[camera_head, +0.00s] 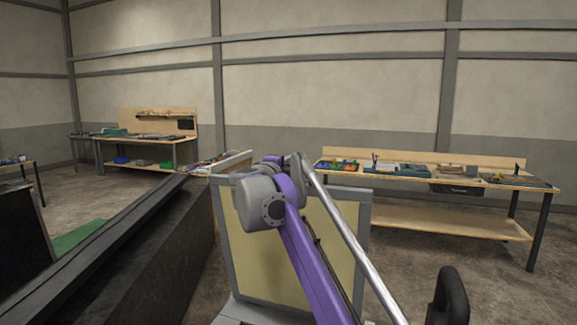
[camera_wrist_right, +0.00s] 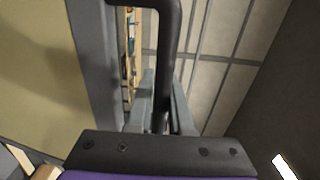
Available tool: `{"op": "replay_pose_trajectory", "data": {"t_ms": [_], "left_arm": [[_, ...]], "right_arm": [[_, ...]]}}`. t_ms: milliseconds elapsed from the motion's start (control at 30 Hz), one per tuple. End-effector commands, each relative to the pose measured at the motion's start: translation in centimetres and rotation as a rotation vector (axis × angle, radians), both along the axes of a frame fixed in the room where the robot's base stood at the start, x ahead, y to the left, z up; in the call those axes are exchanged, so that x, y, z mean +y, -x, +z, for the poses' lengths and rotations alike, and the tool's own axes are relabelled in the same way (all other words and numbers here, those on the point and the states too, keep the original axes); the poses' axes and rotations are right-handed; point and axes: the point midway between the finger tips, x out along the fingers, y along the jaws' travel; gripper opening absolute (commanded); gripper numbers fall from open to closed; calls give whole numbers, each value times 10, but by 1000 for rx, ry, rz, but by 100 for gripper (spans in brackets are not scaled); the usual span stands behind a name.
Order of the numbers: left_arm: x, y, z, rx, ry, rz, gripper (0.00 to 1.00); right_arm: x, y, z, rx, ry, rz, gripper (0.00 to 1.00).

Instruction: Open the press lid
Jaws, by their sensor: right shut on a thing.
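The press lid (camera_head: 335,255) is a pale yellow panel in a grey frame, standing raised and close to upright at the middle of the head view. Part of it is hidden behind my purple arm. In the right wrist view the lid's yellow face (camera_wrist_right: 40,75) and grey frame edge fill the left side. A black bent bar handle (camera_wrist_right: 170,45) comes down from the top beside that frame. My right gripper (camera_wrist_right: 160,120) is shut on the handle, with its grey fingers on either side of the bar. My left gripper is not in view.
A long dark grey structure (camera_head: 150,245) runs along the left of the lid. A workbench (camera_head: 440,180) with trays stands at the back right and another bench (camera_head: 150,145) at the back left. A black curved piece (camera_head: 450,295) rises at lower right; its owner is unclear.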

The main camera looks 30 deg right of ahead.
Motion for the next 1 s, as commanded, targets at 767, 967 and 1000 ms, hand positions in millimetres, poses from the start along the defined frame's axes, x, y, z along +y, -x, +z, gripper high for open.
{"op": "replay_pose_trajectory", "data": {"t_ms": [767, 967, 1000], "left_arm": [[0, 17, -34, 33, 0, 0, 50], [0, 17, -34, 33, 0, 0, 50], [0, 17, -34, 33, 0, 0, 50]], "right_arm": [[59, 49, -17, -95, 112, 3, 0], [59, 49, -16, -95, 112, 2, 48], [59, 49, -16, -95, 112, 2, 48]]}}
